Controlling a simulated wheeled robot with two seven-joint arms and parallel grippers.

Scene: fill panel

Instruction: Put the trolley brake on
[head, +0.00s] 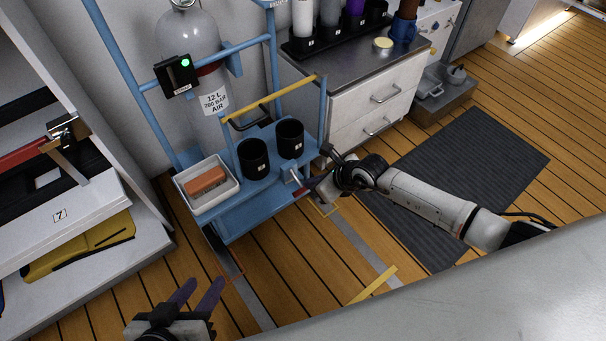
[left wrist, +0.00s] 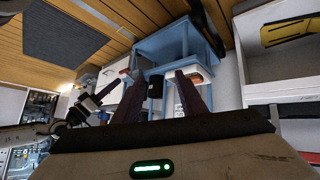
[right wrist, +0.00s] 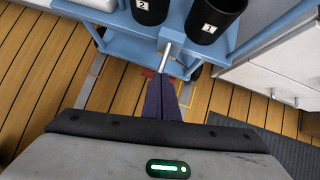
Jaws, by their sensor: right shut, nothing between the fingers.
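The blue trolley (head: 255,212) stands on the wooden floor at the middle left of the head view. A short silver lever (head: 292,176) juts from its near right side, with a red piece (head: 301,191) by its lower end. In the right wrist view the lever (right wrist: 168,50) points down toward my fingertips. My right gripper (head: 311,188) is shut and empty, close to the lever's end; I cannot tell whether they touch. It also shows in the right wrist view (right wrist: 161,80). My left gripper (head: 204,283) is open and empty, low in front of the trolley.
The trolley carries a gas cylinder (head: 190,45), two black cups (head: 253,158) (head: 290,138) and a white tray (head: 232,187) with an orange-brown block (head: 205,180). White drawers (head: 370,100) stand behind right, shelves (head: 95,240) at left. Floor by the dark mat (head: 470,170) is clear.

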